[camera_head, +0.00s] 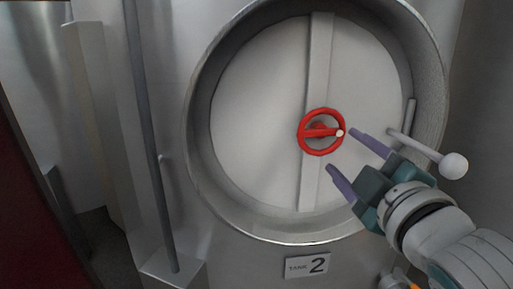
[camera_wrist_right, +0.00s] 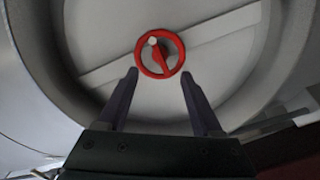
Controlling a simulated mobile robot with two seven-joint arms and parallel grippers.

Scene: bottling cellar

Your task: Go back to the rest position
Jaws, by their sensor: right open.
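My right gripper (camera_head: 340,150) is open and empty in front of a round tank door (camera_head: 255,100). Its two purple fingers point toward the red handwheel (camera_head: 304,146) at the middle of the door. In the right wrist view the red handwheel (camera_wrist_right: 140,62) shows just beyond and between the spread fingertips (camera_wrist_right: 159,80). The fingers do not appear to grip it; whether a fingertip touches the rim I cannot tell. My left gripper is in neither view.
A lever with a white ball knob (camera_head: 453,166) sticks out at the door's right side, close to my right gripper. A plate reading "TANK 2" (camera_head: 307,265) is below the door. A vertical grey pipe (camera_head: 150,140) stands at the left.

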